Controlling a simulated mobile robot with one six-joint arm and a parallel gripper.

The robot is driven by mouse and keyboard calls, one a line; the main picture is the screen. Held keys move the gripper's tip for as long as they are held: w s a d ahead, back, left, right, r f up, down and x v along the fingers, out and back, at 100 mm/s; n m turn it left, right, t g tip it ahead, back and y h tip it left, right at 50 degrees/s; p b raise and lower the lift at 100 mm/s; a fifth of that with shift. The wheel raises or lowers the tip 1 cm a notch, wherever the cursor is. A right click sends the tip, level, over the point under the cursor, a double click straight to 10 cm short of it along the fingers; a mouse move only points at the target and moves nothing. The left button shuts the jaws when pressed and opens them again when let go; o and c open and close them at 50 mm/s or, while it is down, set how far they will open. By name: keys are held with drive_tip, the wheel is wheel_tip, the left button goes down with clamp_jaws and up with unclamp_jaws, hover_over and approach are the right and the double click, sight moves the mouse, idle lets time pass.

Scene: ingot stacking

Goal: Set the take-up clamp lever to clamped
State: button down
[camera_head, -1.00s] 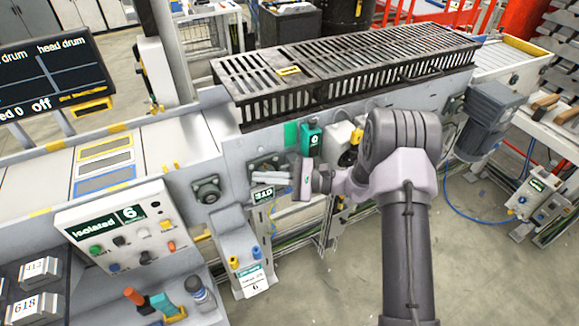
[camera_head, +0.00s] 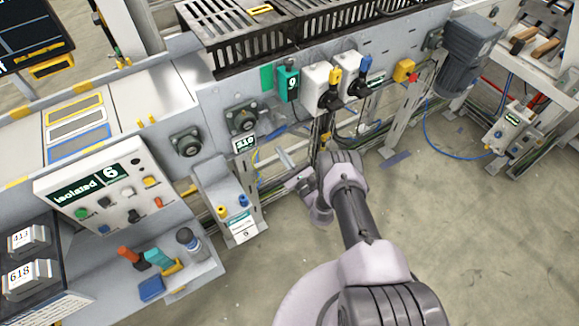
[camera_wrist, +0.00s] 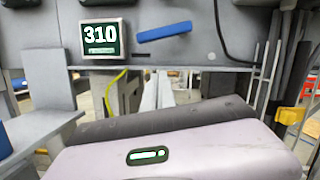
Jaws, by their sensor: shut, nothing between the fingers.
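A blue lever-like bar (camera_wrist: 164,33) shows in the wrist view, tilted slightly up to the right on the grey machine side. It is right of a dark plate reading 310 (camera_wrist: 103,39). The same plate shows in the head view (camera_head: 244,143), under a bearing block (camera_head: 241,117). My gripper (camera_head: 284,157) is shut and empty, below and right of the plate, apart from the machine side. Its pale fingers also show in the wrist view (camera_wrist: 158,92).
A grey pedestal (camera_head: 225,195) stands left of my gripper. The control panel reads isolated 6 (camera_head: 95,185). Floor at right is clear.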

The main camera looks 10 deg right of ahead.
drive_tip(key=r, duration=0.1)
drive_tip(key=a+r, duration=0.1)
drive_tip(key=r+p, duration=0.1)
drive_tip(key=r, duration=0.1)
drive_tip(key=shift+w+a+r, duration=0.1)
drive_tip(key=shift+w+a, duration=0.05)
drive_tip(key=shift+w, duration=0.15)
